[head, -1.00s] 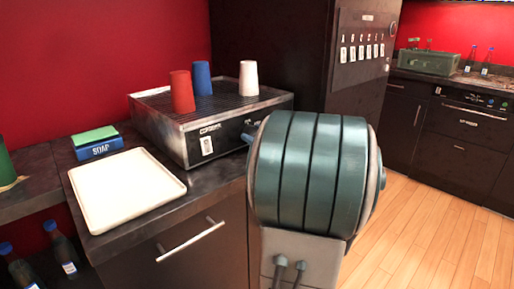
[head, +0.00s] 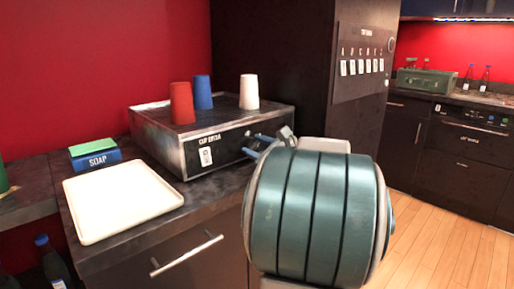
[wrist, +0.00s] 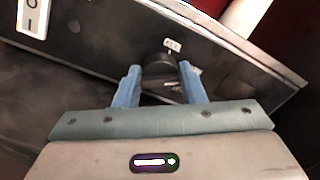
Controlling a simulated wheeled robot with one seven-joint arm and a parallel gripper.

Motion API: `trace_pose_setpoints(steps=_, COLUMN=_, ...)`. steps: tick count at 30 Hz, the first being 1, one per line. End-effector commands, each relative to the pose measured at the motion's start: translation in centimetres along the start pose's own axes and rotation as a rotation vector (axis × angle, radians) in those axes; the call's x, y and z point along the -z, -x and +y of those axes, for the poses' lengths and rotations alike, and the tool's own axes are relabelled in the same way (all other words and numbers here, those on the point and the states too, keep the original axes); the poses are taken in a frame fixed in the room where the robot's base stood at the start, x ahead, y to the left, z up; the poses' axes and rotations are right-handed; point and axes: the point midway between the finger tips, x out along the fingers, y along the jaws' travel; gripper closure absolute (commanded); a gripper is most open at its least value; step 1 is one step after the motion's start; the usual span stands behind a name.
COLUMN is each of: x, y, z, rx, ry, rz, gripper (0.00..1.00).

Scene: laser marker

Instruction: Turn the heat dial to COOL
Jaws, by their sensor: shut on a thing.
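The cup warmer (head: 185,150) is a dark metal box on the counter with a rack top. Its front panel fills much of the wrist view (wrist: 100,42). The heat dial (wrist: 158,68) is a dark round knob on that panel, with a small white label above it. My gripper (wrist: 160,76) has its two blue fingers on either side of the dial, shut on it. The dial's pointer and the small marks around it are too small to read. In the head view my gripper (head: 262,141) reaches the right part of the panel, and my arm hides the dial.
A white switch (head: 206,156) marked O and I is left of the dial on the panel. Red (head: 181,103), blue (head: 203,92) and white (head: 249,91) cups stand on top.

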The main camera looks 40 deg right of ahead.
Motion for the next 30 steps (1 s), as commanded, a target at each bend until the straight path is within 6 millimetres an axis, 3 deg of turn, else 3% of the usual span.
trace_pose_setpoints(steps=1, x=0.0, y=0.0, z=0.0, rx=0.0, ry=0.0, rz=0.001, gripper=0.55)
trace_pose_setpoints(steps=3, x=0.0, y=0.0, z=0.0, rx=0.0, ry=0.0, rz=0.0, gripper=0.42)
trace_pose_setpoints(steps=14, x=0.0, y=0.6, z=-0.1, rx=0.002, ry=-0.001, rz=0.001, gripper=0.42)
trace_pose_setpoints(steps=17, x=-0.1, y=1.9, z=-0.1, rx=0.003, ry=-0.001, rz=0.001, gripper=0.42)
trace_pose_setpoints(steps=30, x=-0.1, y=11.4, z=-0.1, rx=0.003, ry=-0.001, rz=0.001, gripper=0.42)
